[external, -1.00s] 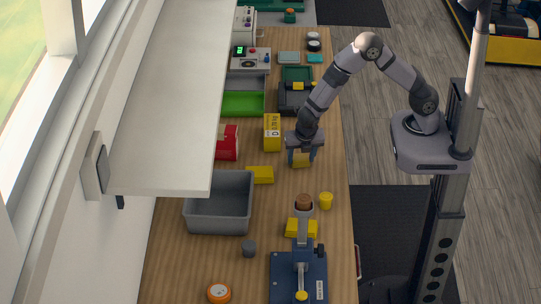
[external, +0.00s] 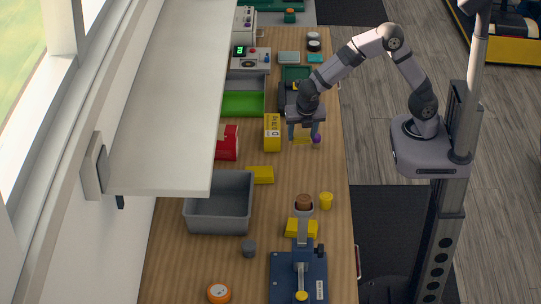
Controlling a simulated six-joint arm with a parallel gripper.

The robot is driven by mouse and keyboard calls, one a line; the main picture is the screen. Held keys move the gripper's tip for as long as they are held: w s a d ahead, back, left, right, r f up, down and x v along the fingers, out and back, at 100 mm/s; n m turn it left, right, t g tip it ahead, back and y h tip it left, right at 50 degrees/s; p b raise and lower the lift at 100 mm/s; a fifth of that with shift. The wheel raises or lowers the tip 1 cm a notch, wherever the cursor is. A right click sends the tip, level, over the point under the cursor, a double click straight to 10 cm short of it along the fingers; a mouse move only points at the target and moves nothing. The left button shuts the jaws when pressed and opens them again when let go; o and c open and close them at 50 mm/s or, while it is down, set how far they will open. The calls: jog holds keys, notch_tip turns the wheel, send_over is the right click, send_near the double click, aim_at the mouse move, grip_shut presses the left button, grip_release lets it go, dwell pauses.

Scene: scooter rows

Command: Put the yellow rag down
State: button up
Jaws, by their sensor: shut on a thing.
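My gripper (external: 305,132) is shut on the yellow rag (external: 302,138), at the right part of the wooden bench. Only a small part of the rag shows below the fingers. I cannot tell whether the rag touches the bench or hangs just above it. The rag is to the right of an upright yellow box (external: 272,132) and apart from it.
A small purple thing (external: 316,140) is close by the gripper's right finger. A black device (external: 289,98) is just behind. Other yellow pieces (external: 260,174), a yellow cup (external: 326,201) and a grey bin (external: 219,222) are in front. Bare bench (external: 310,175) lies between.

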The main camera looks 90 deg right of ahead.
jog(key=w+a+r+n+t+y+p, duration=0.2)
jog(key=w+a+r+n, duration=0.3)
jog(key=w+a, duration=0.5)
jog(key=w+a+r+n+t+y+p, duration=0.15)
jog(key=w+a+r+n, duration=0.25)
jog(key=w+a+n, duration=0.6)
notch_tip(320, 180, down, 10)
jog(key=s+a+m+p, duration=0.1)
jog(key=a+m+p, duration=0.1)
jog(key=m+p, duration=0.1)
jog(key=shift+p, duration=0.5)
jog(key=shift+f+h, duration=0.1)
jog(key=shift+h, duration=0.15)
jog(key=shift+f, duration=0.3)
jog(key=shift+f, duration=0.25)
jog(key=o, duration=1)
